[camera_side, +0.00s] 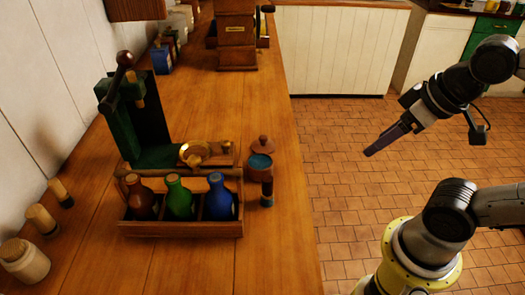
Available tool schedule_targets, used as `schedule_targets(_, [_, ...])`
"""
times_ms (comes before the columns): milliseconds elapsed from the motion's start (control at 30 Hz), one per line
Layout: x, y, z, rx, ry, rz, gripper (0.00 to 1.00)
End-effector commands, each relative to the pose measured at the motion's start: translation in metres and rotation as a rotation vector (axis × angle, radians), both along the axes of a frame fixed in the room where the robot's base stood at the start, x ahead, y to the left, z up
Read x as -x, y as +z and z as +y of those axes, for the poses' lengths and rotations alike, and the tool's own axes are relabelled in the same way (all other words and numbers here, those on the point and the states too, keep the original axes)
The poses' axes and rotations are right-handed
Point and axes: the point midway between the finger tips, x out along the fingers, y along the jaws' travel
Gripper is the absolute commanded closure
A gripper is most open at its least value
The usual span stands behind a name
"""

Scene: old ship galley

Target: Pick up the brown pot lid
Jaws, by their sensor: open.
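A small brown lid with a round knob (263,143) is near the right edge of the wooden counter. It sits just behind a small round blue-topped item (260,161), which partly covers its near side. I cannot tell whether the two touch. My gripper (369,153) is in the air to the right of the counter, over the tiled floor. It is open and empty, well apart from the lid, with its fingers pointing down and left.
A wooden rack (180,229) holds brown, green and blue bottles. A green press (140,120) and a brass dish (194,153) stand behind it. A dark upright item (267,190) is close in front of the blue top. Counter behind the lid is clear.

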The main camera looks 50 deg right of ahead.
Motion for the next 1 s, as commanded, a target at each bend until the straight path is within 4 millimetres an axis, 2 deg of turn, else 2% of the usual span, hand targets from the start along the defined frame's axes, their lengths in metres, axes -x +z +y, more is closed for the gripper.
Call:
schedule_targets(100, [0.003, 0.001, 0.000, -0.043, -0.082, 0.016, 0.33])
schedule_targets(167, [0.000, 0.013, 0.000, -0.079, -0.148, 0.004, 0.33])
schedule_targets(267, [-0.016, 0.038, 0.000, -0.147, -0.280, 0.011, 0.33])
schedule_targets(467, [-0.066, 0.078, 0.001, -0.255, -0.521, 0.077, 0.33])
schedule_targets(600, [-0.114, 0.093, 0.003, -0.308, -0.688, 0.145, 0.33])
schedule_targets(767, [-0.175, 0.092, 0.007, -0.336, -0.853, 0.225, 0.33])
schedule_targets(867, [-0.213, 0.080, 0.009, -0.337, -0.932, 0.273, 0.33])
schedule_targets(1000, [-0.258, 0.051, 0.013, -0.314, -0.992, 0.341, 0.33])
